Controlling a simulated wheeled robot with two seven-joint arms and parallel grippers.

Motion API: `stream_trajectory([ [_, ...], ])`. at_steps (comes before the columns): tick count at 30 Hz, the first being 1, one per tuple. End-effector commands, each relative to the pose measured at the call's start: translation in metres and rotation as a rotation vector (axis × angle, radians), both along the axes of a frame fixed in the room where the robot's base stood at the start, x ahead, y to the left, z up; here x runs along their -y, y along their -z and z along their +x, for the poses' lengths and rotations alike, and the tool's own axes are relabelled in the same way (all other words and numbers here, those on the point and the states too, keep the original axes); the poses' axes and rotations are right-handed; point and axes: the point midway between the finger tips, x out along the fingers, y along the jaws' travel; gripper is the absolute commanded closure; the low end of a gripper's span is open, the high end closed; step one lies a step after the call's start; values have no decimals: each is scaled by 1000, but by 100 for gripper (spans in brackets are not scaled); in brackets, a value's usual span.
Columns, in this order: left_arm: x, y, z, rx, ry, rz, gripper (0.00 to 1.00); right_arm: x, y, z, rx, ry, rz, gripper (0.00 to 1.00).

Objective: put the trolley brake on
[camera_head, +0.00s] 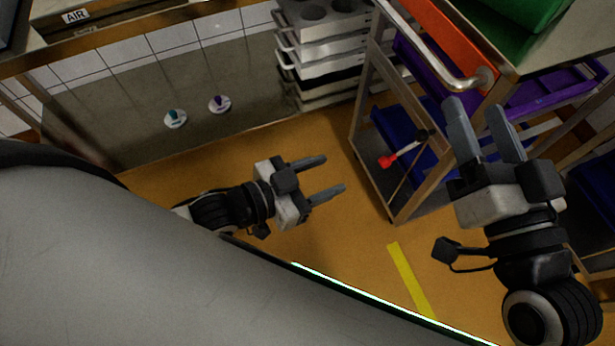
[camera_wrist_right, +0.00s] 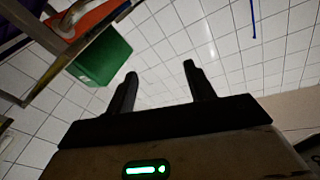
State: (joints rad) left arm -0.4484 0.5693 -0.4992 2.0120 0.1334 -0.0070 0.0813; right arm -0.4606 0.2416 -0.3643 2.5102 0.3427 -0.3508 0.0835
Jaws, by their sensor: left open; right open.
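The trolley (camera_head: 371,176) is a metal frame with coloured bins, at the right of the head view. My right gripper (camera_head: 478,108) is open and empty, in front of the trolley's upper part, up and right of the lever. The right wrist view shows its open fingers (camera_wrist_right: 160,72) with nothing between them; the lever is not seen there.
A curved metal handle (camera_head: 433,52) runs along the trolley's top. Orange, purple, blue and green bins (camera_head: 513,20) fill it. A rack of metal moulds (camera_head: 322,60) stands behind. A yellow strip (camera_head: 408,278) marks the orange floor, which is clear near my left gripper.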

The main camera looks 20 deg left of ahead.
Motion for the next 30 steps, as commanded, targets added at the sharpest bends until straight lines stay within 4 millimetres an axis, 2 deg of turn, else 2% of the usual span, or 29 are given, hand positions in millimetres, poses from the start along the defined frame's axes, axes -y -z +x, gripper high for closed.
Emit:
stream_trajectory([
  [7,-3,-2,5,-59,-43,50,51,0,-3,0,0,0,0,46],
  [25,-3,-1,5,-65,-45,54,51,0,-3,0,-1,1,-1,46],
  [28,-4,-1,5,-79,-65,48,51,3,11,3,-31,16,-27,46],
  [30,-5,-2,4,-105,-105,43,51,8,38,6,-87,45,-78,46],
])
